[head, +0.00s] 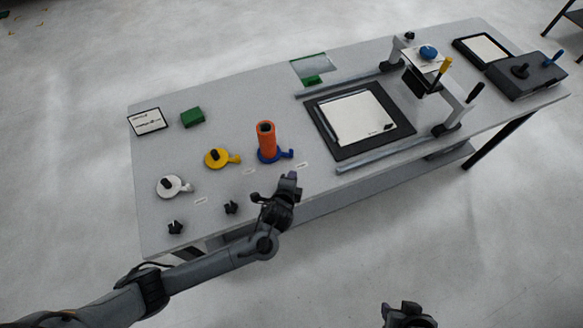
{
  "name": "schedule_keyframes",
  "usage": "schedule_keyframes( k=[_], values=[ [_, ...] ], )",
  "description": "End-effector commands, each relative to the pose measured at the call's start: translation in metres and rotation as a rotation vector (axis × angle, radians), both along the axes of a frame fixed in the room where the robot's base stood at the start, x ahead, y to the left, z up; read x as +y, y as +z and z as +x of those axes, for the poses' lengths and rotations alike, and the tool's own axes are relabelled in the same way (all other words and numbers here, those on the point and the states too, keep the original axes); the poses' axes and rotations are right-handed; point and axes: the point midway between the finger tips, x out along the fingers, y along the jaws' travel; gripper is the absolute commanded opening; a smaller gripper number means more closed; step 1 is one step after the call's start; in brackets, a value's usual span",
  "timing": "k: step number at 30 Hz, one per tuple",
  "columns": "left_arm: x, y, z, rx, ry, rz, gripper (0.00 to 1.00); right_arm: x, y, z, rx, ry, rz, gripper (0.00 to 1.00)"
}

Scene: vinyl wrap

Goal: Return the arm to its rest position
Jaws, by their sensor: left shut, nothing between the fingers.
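My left arm (197,275) comes in from the lower left and reaches up to the table's front edge. My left gripper (289,179) is shut and empty, at the front edge just below and right of the blue-based holder (270,157) with the orange cylinder (266,137). The gripper looks apart from the holder, though the gap is hard to judge. My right gripper (405,312) shows only partly at the bottom edge, in front of the table and away from everything on it. Its jaw state is unclear.
The grey table (235,95) holds a yellow holder (217,158), a white holder (171,186), a green block (192,117) and small black clips (231,207). A black-framed white board (355,118) lies between rails, beside a gantry device (428,80). The floor in front is clear.

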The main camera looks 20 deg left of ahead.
Motion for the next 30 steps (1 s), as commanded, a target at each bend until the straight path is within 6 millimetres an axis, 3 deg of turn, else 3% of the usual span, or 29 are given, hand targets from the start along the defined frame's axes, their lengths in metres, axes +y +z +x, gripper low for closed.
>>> schedule_keyframes(
  k=[9, 14, 18, 22, 26, 30],
  values=[
    [-0.010, 0.015, -0.026, 0.002, -0.001, 0.000, 0.00, -0.001, 0.005, 0.000, -0.001, 0.004, -0.005, 0.43],
    [-0.012, 0.003, -0.042, 0.031, 0.000, -0.002, 0.00, -0.002, 0.005, 0.000, -0.001, 0.005, -0.009, 0.43],
    [-0.011, -0.034, -0.082, 0.115, 0.025, -0.028, 0.00, -0.002, 0.005, 0.000, -0.001, 0.005, -0.009, 0.43],
    [-0.007, -0.046, -0.128, 0.199, 0.084, -0.138, 0.00, -0.002, 0.005, 0.001, -0.002, 0.006, -0.009, 0.43],
    [0.003, -0.036, -0.174, 0.321, 0.191, -0.346, 0.00, -0.002, 0.005, 0.000, -0.002, 0.005, -0.008, 0.43],
    [0.029, -0.003, -0.216, 0.437, 0.380, -0.588, 0.00, -0.002, 0.005, 0.000, -0.002, 0.004, -0.006, 0.43]
  ],
)
